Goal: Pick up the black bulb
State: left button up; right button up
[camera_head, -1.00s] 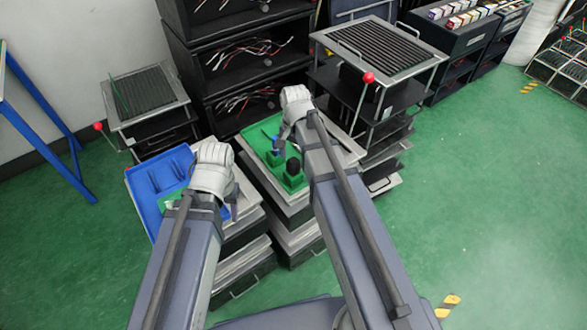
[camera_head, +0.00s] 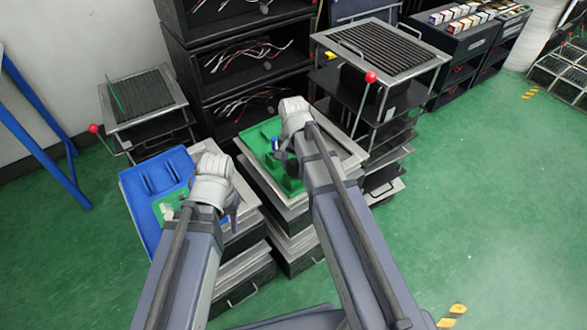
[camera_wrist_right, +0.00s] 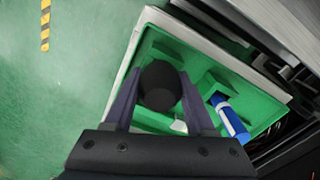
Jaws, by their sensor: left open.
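The black bulb (camera_wrist_right: 160,86) shows in the right wrist view as a dark round shape, between the two fingers of my right gripper (camera_wrist_right: 160,80). The fingers lie close along both its sides; I cannot tell whether they press on it. In the head view my right gripper (camera_head: 280,150) is over the green tray (camera_head: 258,137), and its arm hides the bulb. My left gripper (camera_head: 234,212) is open and empty beside the blue tray (camera_head: 140,188).
A blue and white cylinder (camera_wrist_right: 230,116) stands in the green tray, just right of the right gripper. A stand with a red-knobbed lever (camera_head: 371,78) is close on the right. Another lever stand (camera_head: 143,97) is at back left. Green floor is open at the right.

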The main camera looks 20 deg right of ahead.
jog(key=c, duration=0.8)
jog(key=shift+r, duration=0.1)
notch_tip(320, 180, up, 13)
jog(key=p, duration=1.3)
jog(key=shift+r, duration=0.1)
jog(key=shift+a, duration=0.1)
